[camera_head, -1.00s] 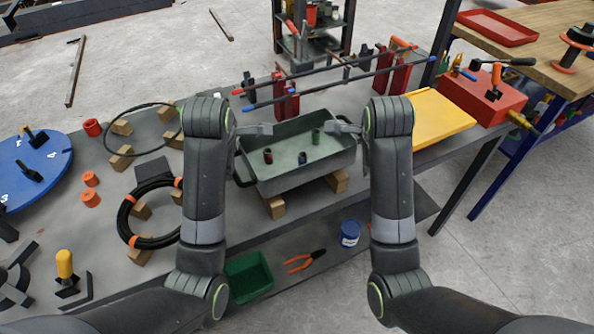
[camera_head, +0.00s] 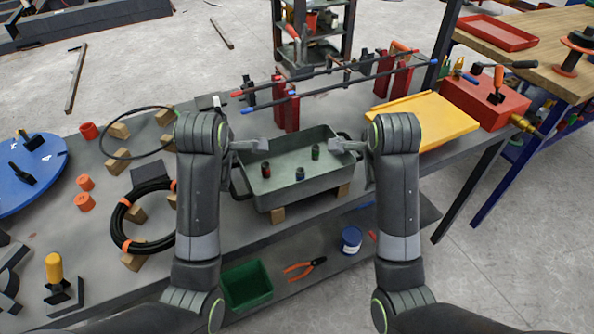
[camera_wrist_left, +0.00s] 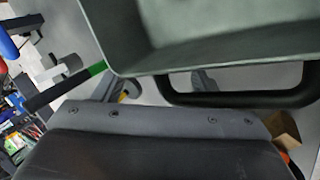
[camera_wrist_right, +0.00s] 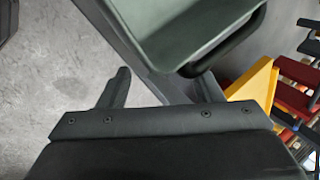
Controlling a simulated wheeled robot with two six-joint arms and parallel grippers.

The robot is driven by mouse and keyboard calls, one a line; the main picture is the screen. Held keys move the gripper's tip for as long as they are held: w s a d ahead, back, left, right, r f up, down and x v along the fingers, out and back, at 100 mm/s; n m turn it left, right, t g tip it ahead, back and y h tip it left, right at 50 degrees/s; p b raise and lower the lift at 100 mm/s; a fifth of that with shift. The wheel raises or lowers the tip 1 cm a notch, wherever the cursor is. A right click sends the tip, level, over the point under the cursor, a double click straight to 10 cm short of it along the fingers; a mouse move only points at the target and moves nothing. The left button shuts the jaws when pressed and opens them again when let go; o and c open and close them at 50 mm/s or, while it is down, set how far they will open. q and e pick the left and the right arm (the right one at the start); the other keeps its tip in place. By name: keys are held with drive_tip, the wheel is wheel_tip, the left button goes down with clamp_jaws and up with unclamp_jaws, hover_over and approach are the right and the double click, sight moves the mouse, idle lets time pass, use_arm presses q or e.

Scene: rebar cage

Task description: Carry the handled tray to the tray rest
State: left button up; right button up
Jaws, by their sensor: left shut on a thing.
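The grey-green handled tray (camera_head: 285,192) is on the bench above wooden blocks (camera_head: 278,214); I cannot tell whether it still touches them. It holds three small pegs: red (camera_head: 265,170), blue (camera_head: 300,174) and green (camera_head: 315,152). My left gripper (camera_head: 250,145) is at the tray's left end, shut on the tray; the tray wall and black handle (camera_wrist_left: 240,98) fill the left wrist view. My right gripper (camera_head: 350,145) is at the right end, with fingers apart (camera_wrist_right: 160,90) below the tray and close to its handle (camera_wrist_right: 232,45). I cannot pick out the tray rest with certainty.
A yellow board (camera_head: 425,120) and red toolbox (camera_head: 488,100) lie right of the tray. Bars on red stands (camera_head: 290,112) run behind it. A black cable coil (camera_head: 128,215) lies to the left. A green bin (camera_head: 245,285) and pliers (camera_head: 305,268) are on the lower shelf.

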use_arm(q)
drive_tip(key=shift+s+d+r, duration=0.15)
drive_tip(key=shift+s, duration=0.05)
use_arm(e)
drive_tip(key=shift+s+a+r, duration=0.1)
drive_tip(key=shift+s+a, duration=0.1)
drive_tip(key=shift+s, duration=0.1)
use_arm(q)
drive_tip(key=o, duration=0.6)
drive_tip(key=shift+s+a+m, duration=0.3)
drive_tip(key=shift+s+a, duration=0.15)
drive_tip(key=shift+c, duration=0.2)
use_arm(e)
drive_tip(key=shift+s+d+n, duration=0.3)
drive_tip(key=shift+s+d, duration=0.05)
drive_tip(key=shift+d, duration=0.1)
drive_tip(key=shift+o, duration=0.3)
use_arm(q)
drive_tip(key=shift+a, duration=0.1)
use_arm(e)
drive_tip(key=o, duration=0.4)
use_arm(q)
drive_tip(key=o, duration=0.4)
use_arm(e)
drive_tip(key=shift+o, duration=0.2)
drive_tip(key=o, duration=0.4)
drive_tip(key=shift+w, duration=0.1)
